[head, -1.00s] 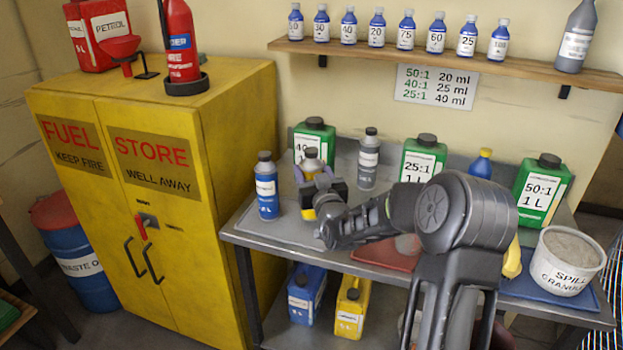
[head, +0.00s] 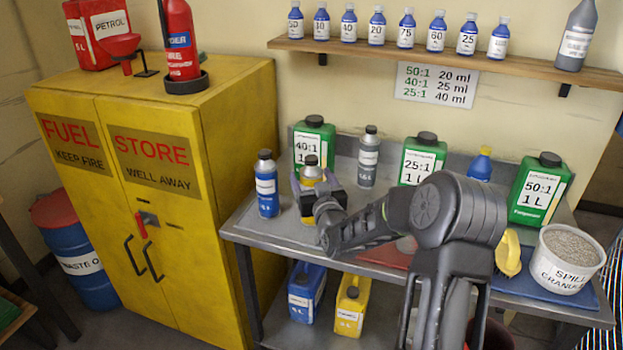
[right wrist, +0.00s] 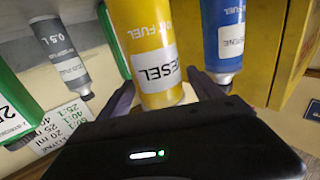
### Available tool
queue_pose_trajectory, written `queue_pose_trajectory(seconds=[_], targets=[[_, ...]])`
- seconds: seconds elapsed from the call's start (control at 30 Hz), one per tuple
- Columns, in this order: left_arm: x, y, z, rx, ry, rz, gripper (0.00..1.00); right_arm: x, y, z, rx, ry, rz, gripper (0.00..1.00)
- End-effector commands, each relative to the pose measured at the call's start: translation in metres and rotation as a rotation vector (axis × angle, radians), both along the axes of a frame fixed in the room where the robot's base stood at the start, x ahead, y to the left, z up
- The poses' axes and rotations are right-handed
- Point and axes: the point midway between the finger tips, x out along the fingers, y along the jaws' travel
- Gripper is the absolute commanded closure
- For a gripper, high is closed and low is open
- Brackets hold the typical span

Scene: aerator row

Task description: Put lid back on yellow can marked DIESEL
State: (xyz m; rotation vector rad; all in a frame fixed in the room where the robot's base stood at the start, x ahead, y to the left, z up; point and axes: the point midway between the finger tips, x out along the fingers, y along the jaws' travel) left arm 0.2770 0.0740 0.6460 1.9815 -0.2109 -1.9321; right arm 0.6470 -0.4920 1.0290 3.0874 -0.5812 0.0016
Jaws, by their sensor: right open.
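The yellow can (head: 306,207) stands at the left of the workbench, partly hidden by my gripper; a dark cap-like top shows above it. My right gripper (head: 318,190) is open at the can, with a finger on either side. In the wrist view the open gripper (right wrist: 160,95) spans the can's near end, which the gripper body partly hides. I cannot tell whether the fingers touch it. No separate loose lid is clear. My left gripper is out of view.
A blue bottle (head: 267,188) stands close left of the can, a grey bottle (head: 368,158) behind right, and green cans (head: 314,145) along the back. A red tray (head: 385,254) lies mid-bench, partly behind my arm. A granule bucket (head: 565,262) stands at the right.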

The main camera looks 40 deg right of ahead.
Motion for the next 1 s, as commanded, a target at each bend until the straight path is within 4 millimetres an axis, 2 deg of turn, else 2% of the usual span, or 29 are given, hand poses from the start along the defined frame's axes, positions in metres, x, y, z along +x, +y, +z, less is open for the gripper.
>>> queue_pose_trajectory(seconds=[0.27, 0.37, 0.8, 1.0], targets=[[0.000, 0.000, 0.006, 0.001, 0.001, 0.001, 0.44, 0.000, 0.000, 0.005, 0.000, 0.000, 0.000, 0.25], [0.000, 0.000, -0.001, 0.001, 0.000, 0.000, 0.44, -0.010, 0.004, 0.001, -0.001, 0.000, 0.000, 0.25], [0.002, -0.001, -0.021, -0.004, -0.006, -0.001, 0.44, -0.088, 0.034, 0.001, 0.000, -0.001, -0.001, 0.25], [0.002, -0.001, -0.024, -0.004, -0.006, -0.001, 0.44, -0.108, 0.043, 0.002, -0.001, -0.001, 0.000, 0.25]])
